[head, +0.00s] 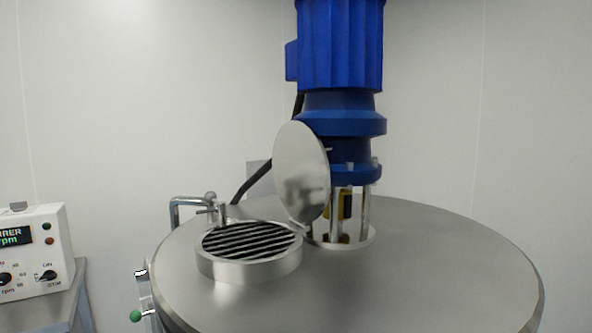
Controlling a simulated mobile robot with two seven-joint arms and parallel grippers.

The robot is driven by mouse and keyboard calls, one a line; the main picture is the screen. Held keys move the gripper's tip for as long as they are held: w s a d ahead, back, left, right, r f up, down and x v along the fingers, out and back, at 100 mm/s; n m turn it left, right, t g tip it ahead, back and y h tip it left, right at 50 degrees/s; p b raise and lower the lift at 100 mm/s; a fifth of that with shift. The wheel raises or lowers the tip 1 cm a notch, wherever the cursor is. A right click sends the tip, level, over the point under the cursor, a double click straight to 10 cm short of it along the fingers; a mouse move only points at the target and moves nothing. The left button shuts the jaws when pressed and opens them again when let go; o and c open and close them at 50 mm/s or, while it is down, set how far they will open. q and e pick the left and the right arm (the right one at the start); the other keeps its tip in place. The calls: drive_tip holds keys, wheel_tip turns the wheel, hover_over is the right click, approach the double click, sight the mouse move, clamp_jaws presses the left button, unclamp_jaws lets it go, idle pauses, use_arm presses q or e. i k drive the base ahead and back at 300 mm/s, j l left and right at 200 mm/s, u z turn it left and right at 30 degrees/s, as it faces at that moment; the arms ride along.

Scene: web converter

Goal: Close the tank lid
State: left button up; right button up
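The tank lid (301,172) is a round, shiny metal disc. It stands open, nearly upright, at the right side of the tank opening, close in front of the blue motor. The opening is a short round metal collar (250,269) on the tank top, with a grate of dark slats (248,240) inside it. The grate is uncovered. The tank top (420,275) is a wide, flat metal disc. Neither of my grippers shows in the head view.
A blue stirrer motor (340,50) stands on metal posts (365,212) behind the lid. A bent metal pipe (187,202) rises behind the collar. A white control box (35,250) sits on a grey stand at the left. The tank top's right side is clear.

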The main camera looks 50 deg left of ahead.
sight(302, 173)
drive_tip(key=i+l+u, duration=0.1)
drive_tip(key=u, duration=0.35)
drive_tip(key=i+l+u, duration=0.15)
drive_tip(key=u, duration=0.25)
drive_tip(key=i+l+u, duration=0.2)
drive_tip(key=u, duration=0.25)
drive_tip(key=i+l+u, duration=0.1)
drive_tip(key=l+u, duration=0.3)
drive_tip(key=j, duration=0.1)
